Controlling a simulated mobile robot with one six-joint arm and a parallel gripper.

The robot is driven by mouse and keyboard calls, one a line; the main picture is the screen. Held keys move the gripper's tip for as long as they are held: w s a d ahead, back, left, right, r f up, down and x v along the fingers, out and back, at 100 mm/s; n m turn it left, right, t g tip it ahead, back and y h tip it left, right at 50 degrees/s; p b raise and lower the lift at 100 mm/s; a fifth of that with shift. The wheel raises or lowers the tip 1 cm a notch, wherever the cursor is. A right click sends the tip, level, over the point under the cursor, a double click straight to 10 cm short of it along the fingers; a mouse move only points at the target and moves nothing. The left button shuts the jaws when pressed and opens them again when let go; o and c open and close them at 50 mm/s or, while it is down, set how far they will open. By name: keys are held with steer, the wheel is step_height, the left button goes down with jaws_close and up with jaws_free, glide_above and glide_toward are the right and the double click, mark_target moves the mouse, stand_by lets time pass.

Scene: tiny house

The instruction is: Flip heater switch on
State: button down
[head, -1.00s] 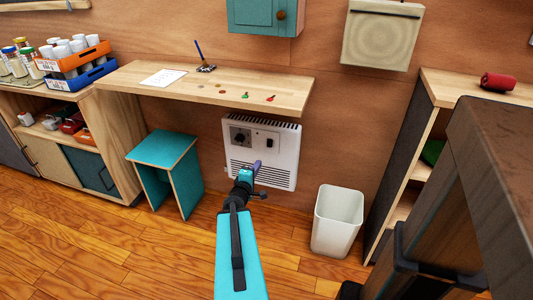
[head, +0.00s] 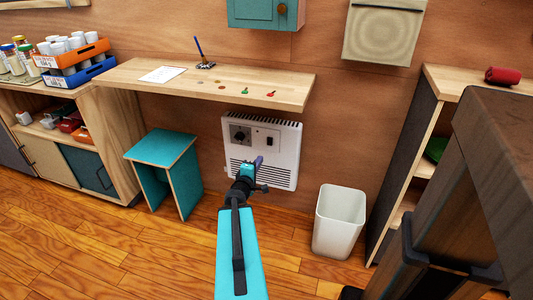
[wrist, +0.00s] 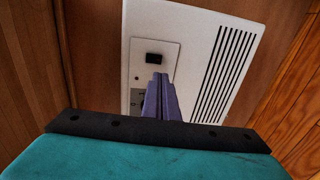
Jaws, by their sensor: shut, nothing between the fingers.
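The white heater (head: 285,165) is mounted low on the wood wall under the shelf. Its front has a round dark knob (head: 240,136) and a small black switch (head: 270,141) to the right of the knob. In the wrist view the heater (wrist: 205,30) fills the upper middle, with the black switch (wrist: 154,58) on a pale panel. My gripper (head: 258,161) has purple fingers, shut and empty, in front of the heater and below the switch in the head view. In the wrist view the fingertips (wrist: 160,76) appear just below the switch; contact cannot be told. The fingers hide part of the panel.
A wooden shelf (head: 150,82) juts out above the heater. A teal stool (head: 160,148) stands to the left and a white bin (head: 338,222) to the right. A bookcase (head: 437,90) is at the right. Open floor (head: 130,250) lies in front.

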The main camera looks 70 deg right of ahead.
mark_target(269, 145)
steer(key=shift+d+f+b, duration=0.2)
steer(key=shift+d+b, duration=0.2)
steer(key=shift+b, duration=0.45)
steer(key=shift+d+f+b, duration=0.1)
steer(key=shift+d+b, duration=0.25)
steer(key=shift+b, duration=0.75)
steer(key=d+b, duration=0.1)
steer(key=b, duration=0.4)
steer(key=shift+d, duration=0.2)
steer(key=shift+w+d+f+b, duration=0.1)
steer(key=shift+d+f+b, duration=0.1)
steer(key=shift+d, duration=1.3)
steer(key=shift+w+d+f+b, duration=0.1)
steer(key=shift+w+d+b, duration=0.1)
steer(key=shift+d, duration=1.25)
steer(key=shift+w+d+f+b, duration=0.1)
steer(key=shift+d+b, duration=0.1)
steer(key=shift+d, duration=1.3)
steer(key=shift+s, duration=0.1)
steer(key=shift+d+f+b, duration=0.1)
steer(key=shift+d+b, duration=0.1)
steer(key=shift+b, duration=0.15)
steer(key=shift+a, duration=0.15)
